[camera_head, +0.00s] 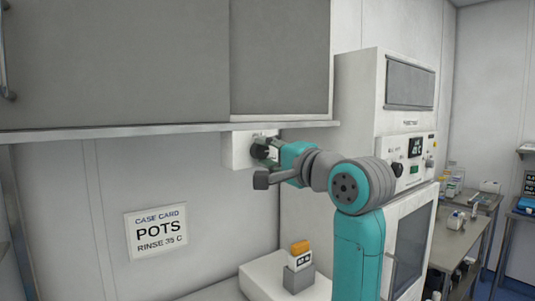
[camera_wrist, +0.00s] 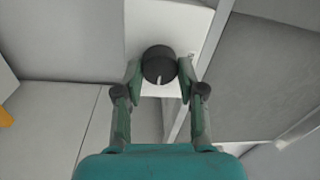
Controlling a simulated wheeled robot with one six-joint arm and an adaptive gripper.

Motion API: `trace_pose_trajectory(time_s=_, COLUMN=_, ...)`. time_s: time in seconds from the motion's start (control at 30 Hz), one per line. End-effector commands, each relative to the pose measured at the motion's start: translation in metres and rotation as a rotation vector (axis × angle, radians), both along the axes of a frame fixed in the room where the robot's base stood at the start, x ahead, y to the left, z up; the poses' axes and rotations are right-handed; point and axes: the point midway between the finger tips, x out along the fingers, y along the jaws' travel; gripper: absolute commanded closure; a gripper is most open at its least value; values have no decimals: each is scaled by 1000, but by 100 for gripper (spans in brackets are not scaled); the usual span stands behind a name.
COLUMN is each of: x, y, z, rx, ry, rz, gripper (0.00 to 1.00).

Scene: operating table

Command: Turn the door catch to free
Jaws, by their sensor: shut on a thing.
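The door catch appears to be a round black knob (camera_wrist: 159,62) with a white pointer line, on the face of a white box (camera_wrist: 190,18). In the wrist view the pointer lies at the knob's lower edge, pointing down the picture. In the head view the white box (camera_head: 236,151) sits under the cabinet shelf, and the knob (camera_head: 258,150) is partly hidden by my gripper. My gripper (camera_wrist: 160,74) is shut on the knob, one finger on each side. It also shows in the head view (camera_head: 266,152), reaching in from the right.
A shelf edge (camera_head: 120,132) runs just above the box. A tall white machine (camera_head: 350,92) with a control panel stands to the right. Below are a case card (camera_head: 157,231) on the wall and a white block (camera_head: 262,277) bearing a small grey-and-orange item (camera_head: 299,273).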

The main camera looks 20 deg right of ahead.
Motion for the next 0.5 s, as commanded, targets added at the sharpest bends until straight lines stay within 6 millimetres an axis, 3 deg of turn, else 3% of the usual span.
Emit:
trace_pose_trajectory(time_s=0.17, x=0, y=-1, z=-1, rx=0, ry=3, rz=-1, gripper=96)
trace_pose_trajectory(time_s=0.2, x=0, y=-1, z=-1, rx=0, ry=3, rz=-1, gripper=53)
trace_pose_trajectory(time_s=0.27, x=0, y=-1, z=-1, rx=0, ry=3, rz=-1, gripper=38)
trace_pose_trajectory(time_s=0.5, x=0, y=0, z=-1, rx=0, ry=1, rz=0, gripper=35)
